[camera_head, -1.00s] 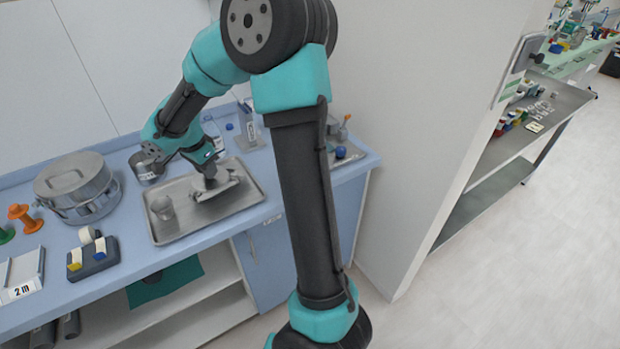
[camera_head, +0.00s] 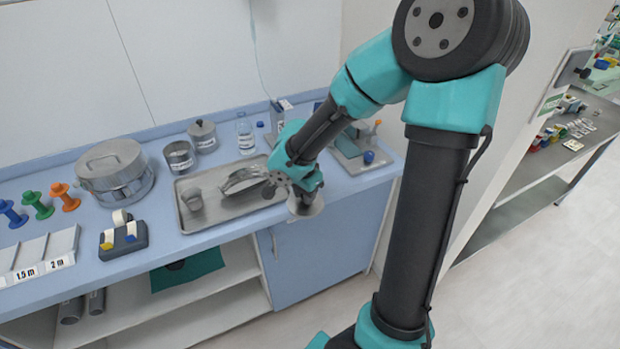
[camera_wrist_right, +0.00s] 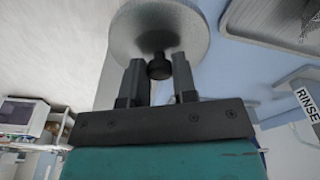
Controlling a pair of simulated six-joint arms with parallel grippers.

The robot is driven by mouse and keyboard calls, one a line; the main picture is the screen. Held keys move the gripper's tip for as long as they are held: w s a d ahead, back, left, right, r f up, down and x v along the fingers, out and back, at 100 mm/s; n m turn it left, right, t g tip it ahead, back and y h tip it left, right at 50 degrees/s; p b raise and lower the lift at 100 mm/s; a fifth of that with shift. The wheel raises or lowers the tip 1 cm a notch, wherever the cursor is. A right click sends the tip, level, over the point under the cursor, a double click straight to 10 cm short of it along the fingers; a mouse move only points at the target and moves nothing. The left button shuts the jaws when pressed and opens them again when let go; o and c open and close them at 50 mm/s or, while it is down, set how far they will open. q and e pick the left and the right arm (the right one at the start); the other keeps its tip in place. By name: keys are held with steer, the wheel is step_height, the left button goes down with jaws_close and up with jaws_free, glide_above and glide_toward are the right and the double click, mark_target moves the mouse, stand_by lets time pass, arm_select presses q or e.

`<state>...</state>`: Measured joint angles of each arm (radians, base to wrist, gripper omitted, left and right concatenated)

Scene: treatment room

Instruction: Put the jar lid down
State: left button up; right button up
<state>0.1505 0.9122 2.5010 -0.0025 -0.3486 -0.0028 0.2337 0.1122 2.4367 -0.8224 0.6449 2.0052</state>
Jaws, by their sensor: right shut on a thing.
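My right gripper (camera_head: 298,188) is shut on the jar lid (camera_head: 306,208), a round grey metal disc, in front of the counter's edge to the right of the tray. The right wrist view shows the lid (camera_wrist_right: 160,30) with its dark knob between the two fingers (camera_wrist_right: 158,72). An open metal jar (camera_head: 180,157) with a white label stands behind the tray. A similar jar (camera_head: 203,137) beside it has its lid on. My left gripper is not in view.
A metal tray (camera_head: 203,222) holds a metal cup (camera_head: 192,199) and a curved dish (camera_head: 242,181). A large pot (camera_head: 115,172) stands left of it. A bottle (camera_head: 245,136) stands behind it. A small tray with items (camera_head: 350,160) is at the counter's right end.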

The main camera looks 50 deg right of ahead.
steer(key=w+d, duration=0.3)
steer(key=w+d+f, duration=0.1)
steer(key=w+d, duration=0.2)
steer(key=d, duration=0.1)
steer(key=w+d, duration=0.4)
steer(key=shift+d+f, duration=0.2)
steer(key=shift+w+d, duration=0.15)
steer(key=shift+d, duration=0.05)
steer(key=shift+w+d+f, duration=0.1)
steer(key=shift+f, duration=1.7)
steer(key=o, duration=0.9)
steer(key=shift+f, duration=0.1)
steer(key=shift+o, duration=0.2)
step_height(320, 180, up, 12)
steer(key=a, duration=0.1)
steer(key=shift+a, duration=0.2)
